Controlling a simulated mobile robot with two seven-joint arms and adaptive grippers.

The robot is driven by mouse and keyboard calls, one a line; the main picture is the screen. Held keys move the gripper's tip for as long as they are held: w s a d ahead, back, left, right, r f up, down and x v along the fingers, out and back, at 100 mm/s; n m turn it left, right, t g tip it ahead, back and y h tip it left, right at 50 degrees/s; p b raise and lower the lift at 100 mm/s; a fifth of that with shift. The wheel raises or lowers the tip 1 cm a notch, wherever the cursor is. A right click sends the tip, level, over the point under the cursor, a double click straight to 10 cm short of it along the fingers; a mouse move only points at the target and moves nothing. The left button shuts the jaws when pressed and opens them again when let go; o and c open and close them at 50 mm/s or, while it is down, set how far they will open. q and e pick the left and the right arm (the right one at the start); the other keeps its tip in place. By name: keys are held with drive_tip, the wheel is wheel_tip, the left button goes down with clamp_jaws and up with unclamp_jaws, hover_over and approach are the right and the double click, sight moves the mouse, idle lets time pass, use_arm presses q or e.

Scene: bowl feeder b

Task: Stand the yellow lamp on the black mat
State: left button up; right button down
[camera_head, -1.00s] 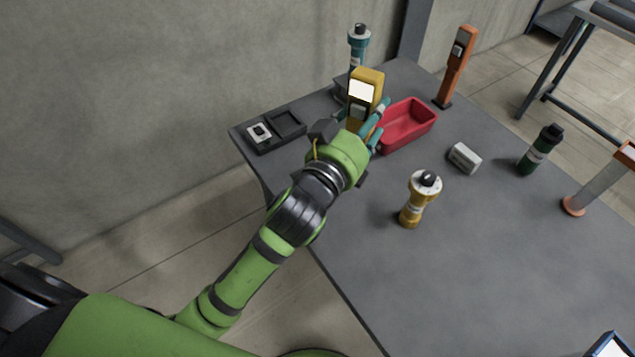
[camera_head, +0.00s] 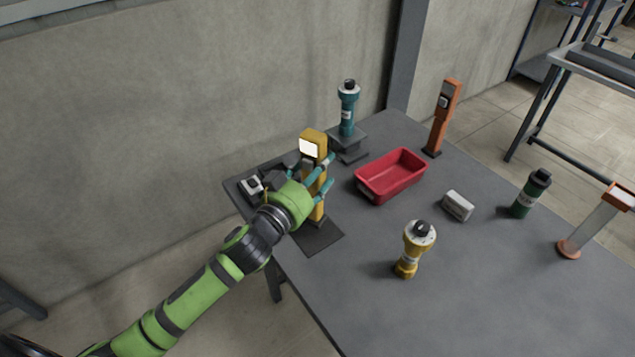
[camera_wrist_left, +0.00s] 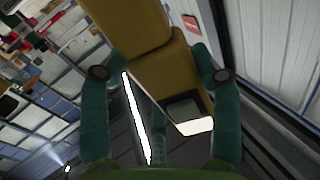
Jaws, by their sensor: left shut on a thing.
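The yellow lamp (camera_head: 318,208) has a tall yellow body and a head with a lit white panel. My left gripper (camera_head: 322,174) is shut on its body and holds it upright, the head above the fingers. In the left wrist view the lamp (camera_wrist_left: 150,28) fills the middle between the teal fingers (camera_wrist_left: 158,88). The black mat (camera_head: 316,241) lies flat near the table's left edge. The lamp's lower end is over the mat's far part; I cannot tell whether it touches. My right gripper is not in view.
A red tray (camera_head: 362,187) stands right of the lamp. Behind are a teal flashlight (camera_head: 347,115) on a grey stand and an orange lamp (camera_head: 442,120). A yellow flashlight (camera_head: 407,264) stands nearer. A small white-grey box (camera_head: 458,206) and green flashlight (camera_head: 530,195) are farther right.

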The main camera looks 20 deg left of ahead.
sight(315, 189)
use_arm(q)
wheel_tip(315, 189, down, 4)
drive_tip(key=shift+r, duration=0.2)
drive_tip(key=shift+f, duration=0.1)
drive_tip(key=shift+f, duration=0.15)
drive_tip(key=o, duration=1.5)
